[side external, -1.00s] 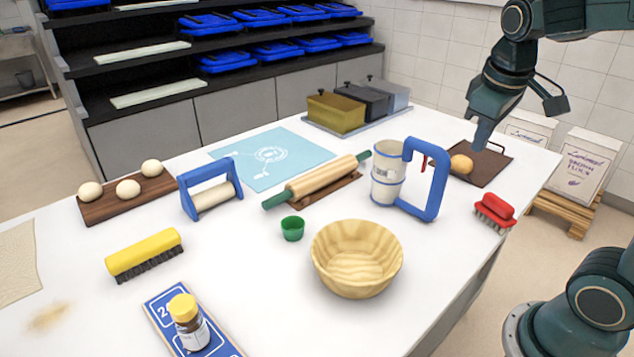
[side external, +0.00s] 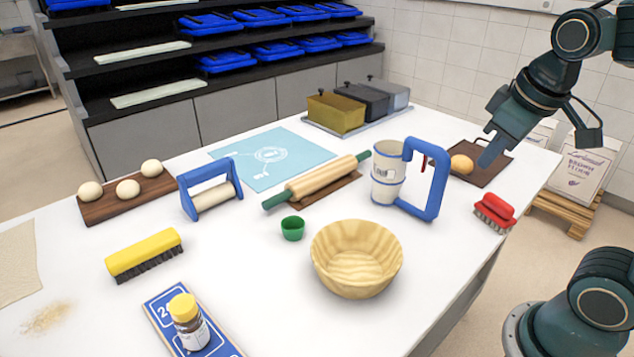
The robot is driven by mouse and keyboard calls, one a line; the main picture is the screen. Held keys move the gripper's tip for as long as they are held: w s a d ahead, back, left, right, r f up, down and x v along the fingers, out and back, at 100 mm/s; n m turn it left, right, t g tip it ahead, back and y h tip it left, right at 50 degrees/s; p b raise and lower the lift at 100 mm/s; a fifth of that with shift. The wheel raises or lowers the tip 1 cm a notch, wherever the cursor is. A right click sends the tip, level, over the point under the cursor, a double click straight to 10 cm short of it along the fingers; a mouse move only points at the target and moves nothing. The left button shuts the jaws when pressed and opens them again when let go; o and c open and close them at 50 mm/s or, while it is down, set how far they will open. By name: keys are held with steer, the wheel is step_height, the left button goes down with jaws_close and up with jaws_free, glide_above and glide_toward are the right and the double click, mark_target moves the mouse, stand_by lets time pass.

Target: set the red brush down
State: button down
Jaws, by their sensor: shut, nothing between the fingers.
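The red brush (side external: 495,212) rests on the white table near its right edge, bristles down and red handle up. My gripper (side external: 487,160) is shut and empty. In the picture it is above the red brush, in front of the brown board (side external: 490,172) with the orange-brown ball (side external: 461,164). Its fingertips appear close to the ball; I cannot tell whether they touch it or the board.
A blue-handled sifter (side external: 425,180) stands left of the red brush. A wooden bowl (side external: 357,258), a rolling pin (side external: 317,181) and a yellow brush (side external: 144,254) are further left. Flour bags (side external: 585,170) stand on a pallet beyond the table's right edge.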

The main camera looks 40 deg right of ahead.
steer(key=c, duration=2.2)
jaws_free()
steer(key=c, duration=1.1)
jaws_free()
steer(key=shift+w+d, duration=0.1)
steer(key=shift+d, duration=0.1)
steer(key=o, duration=0.7)
steer(key=shift+w+d+f+m+g, duration=0.2)
steer(key=shift+w+d+m+g, duration=0.25)
steer(key=shift+m, duration=0.45)
steer(key=o, duration=0.4)
steer(key=d+m, duration=0.1)
steer(key=w+d+f+m, duration=0.1)
steer(key=d+m, duration=0.1)
steer(key=d+m+g, duration=0.1)
steer(key=m, duration=0.1)
steer(key=shift+w+d+f, duration=0.25)
steer(key=shift+d+f, duration=0.05)
steer(key=shift+d, duration=0.05)
steer(key=m+g+y, duration=0.1)
steer(key=m+g, duration=0.1)
steer(key=m, duration=1.3)
glide_toward(498, 210)
step_height(498, 210, up, 2)
steer(key=d, duration=0.3)
steer(key=shift+w+a+r, duration=0.1)
steer(key=shift+w+r, duration=0.05)
steer(key=shift+w, duration=0.2)
steer(key=shift+f, duration=6.9)
